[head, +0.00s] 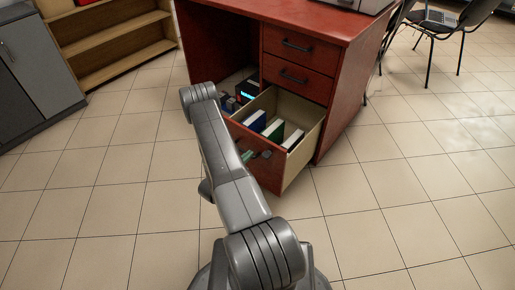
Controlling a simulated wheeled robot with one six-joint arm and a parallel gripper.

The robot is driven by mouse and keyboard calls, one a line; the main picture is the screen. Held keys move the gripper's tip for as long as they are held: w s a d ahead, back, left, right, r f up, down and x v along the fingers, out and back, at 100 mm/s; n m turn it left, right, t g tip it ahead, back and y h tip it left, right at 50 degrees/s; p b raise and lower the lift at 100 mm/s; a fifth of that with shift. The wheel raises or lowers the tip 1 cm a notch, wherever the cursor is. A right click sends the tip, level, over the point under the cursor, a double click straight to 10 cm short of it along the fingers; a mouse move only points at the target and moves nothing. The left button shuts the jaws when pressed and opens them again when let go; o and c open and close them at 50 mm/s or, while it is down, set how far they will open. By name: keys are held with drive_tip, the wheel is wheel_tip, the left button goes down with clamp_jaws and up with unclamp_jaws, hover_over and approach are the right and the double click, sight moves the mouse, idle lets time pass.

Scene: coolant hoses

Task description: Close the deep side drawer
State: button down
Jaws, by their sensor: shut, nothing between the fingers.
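The deep side drawer (297,163) is pulled well out from the lower part of the red desk's right pedestal. Its red front faces the lower left, and its pale inner walls show. Blue, green and white binders (274,131) stand inside it. My arm rises in front and covers the left part of the drawer front. What looks like the tip of my gripper (247,156), small and greenish, shows just past the arm, close to the drawer front and its grey handle (265,154). It looks shut and empty. The rest of the gripper is hidden, and I cannot tell whether it touches.
Two shallower drawers (296,62) above are closed. Dark items, one with a cyan light (247,94), sit in the desk's knee space. A wooden shelf (110,37) and grey cabinet (42,62) stand at left, black chairs (440,25) at upper right. The tiled floor around is clear.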

sight(262, 142)
drive_tip(key=b+x, duration=0.1)
drive_tip(key=x, duration=0.5)
drive_tip(key=shift+w+d, duration=0.15)
drive_tip(key=shift+d, duration=0.05)
